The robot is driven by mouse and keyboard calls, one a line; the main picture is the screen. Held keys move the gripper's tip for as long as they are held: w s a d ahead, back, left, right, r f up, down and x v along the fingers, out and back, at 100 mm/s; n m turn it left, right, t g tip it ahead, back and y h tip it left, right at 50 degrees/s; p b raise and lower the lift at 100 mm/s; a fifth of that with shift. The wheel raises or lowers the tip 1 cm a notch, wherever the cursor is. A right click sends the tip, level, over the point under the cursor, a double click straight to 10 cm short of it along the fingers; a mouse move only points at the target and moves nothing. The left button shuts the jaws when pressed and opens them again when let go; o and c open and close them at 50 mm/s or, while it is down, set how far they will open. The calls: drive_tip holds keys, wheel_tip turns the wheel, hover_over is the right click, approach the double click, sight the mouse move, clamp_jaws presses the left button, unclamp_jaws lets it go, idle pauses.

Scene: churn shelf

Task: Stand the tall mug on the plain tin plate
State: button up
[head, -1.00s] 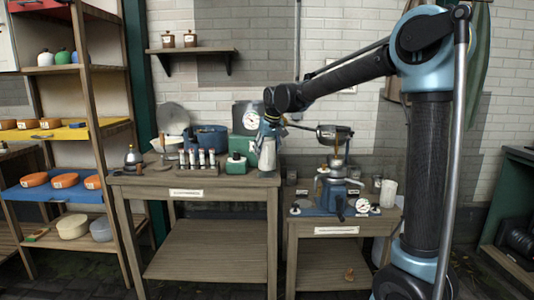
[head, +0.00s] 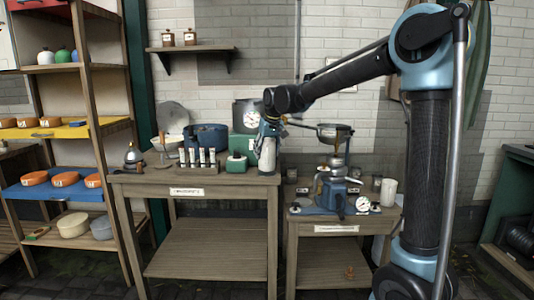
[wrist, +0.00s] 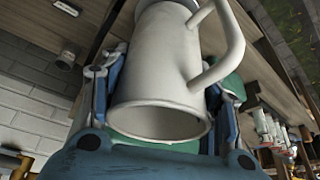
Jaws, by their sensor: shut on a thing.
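The tall mug is pale cream with a long side handle. In the wrist view the tall mug (wrist: 168,75) sits between the fingers, its open rim towards the camera and its handle to the right. My gripper (head: 267,138) is shut on it, over the right end of the left bench in the head view. The mug's pale body (head: 267,154) hangs upright below the fingers there. I cannot tell whether its base touches the bench. I cannot pick out the plain tin plate for certain in either view.
The left bench (head: 135,183) carries a test tube rack (head: 199,166), a blue pot (head: 208,137), a green box (head: 236,165) and a dial scale (head: 250,118). A lower bench at right holds a blue machine (head: 336,187) and a white cup (head: 388,191).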

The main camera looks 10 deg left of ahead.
drive_tip(key=shift+f, duration=0.8)
drive_tip(key=o, duration=1.3)
drive_tip(key=o, duration=0.3)
drive_tip(key=shift+r, duration=0.1)
drive_tip(key=shift+r, duration=2.2)
